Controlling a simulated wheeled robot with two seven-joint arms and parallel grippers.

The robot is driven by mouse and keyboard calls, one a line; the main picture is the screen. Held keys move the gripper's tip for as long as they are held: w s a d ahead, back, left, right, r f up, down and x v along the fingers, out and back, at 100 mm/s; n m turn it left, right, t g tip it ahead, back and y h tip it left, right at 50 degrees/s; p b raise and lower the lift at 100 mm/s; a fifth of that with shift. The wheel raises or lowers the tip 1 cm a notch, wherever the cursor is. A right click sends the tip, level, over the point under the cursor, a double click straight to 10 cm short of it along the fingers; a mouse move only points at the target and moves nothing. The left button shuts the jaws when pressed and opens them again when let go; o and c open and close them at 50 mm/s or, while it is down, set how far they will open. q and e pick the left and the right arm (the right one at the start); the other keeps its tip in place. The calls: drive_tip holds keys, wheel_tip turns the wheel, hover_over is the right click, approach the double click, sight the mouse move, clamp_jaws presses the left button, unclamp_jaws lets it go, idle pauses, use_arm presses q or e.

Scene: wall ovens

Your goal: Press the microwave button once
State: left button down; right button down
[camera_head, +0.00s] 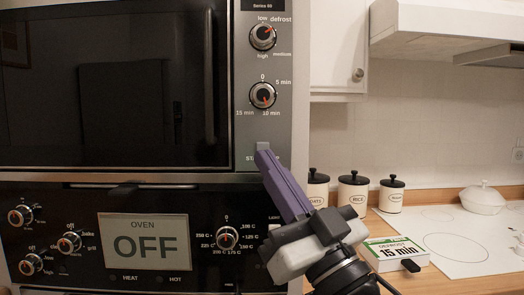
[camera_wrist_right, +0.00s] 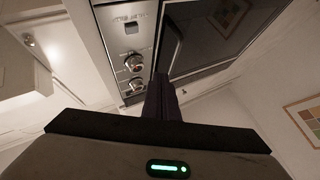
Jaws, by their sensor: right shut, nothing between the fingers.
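The microwave (camera_head: 110,85) is built in above the oven, with a dark glass door and a grey control strip at its right. The start button (camera_head: 262,147) is a small light square low on that strip, with its label partly hidden by my gripper. My right gripper (camera_head: 263,156) is shut and empty, its purple fingers pointing up and left with the tips at the button's lower edge. I cannot tell whether they touch it. My left gripper is not in view.
The oven panel (camera_head: 75,215) below has several knobs and a display reading OFF. A cabinet (camera_head: 337,45) hangs above.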

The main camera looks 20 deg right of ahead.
drive_tip(key=w+d, duration=0.2)
drive_tip(key=w, duration=0.6)
drive_tip(key=shift+w+d+b, duration=0.25)
drive_tip(key=shift+w+b, duration=0.05)
drive_tip(key=shift+b, duration=0.05)
drive_tip(key=shift+w, duration=0.1)
idle(2.0)
drive_tip(key=shift+w+d, duration=0.1)
drive_tip(key=shift+w, duration=0.15)
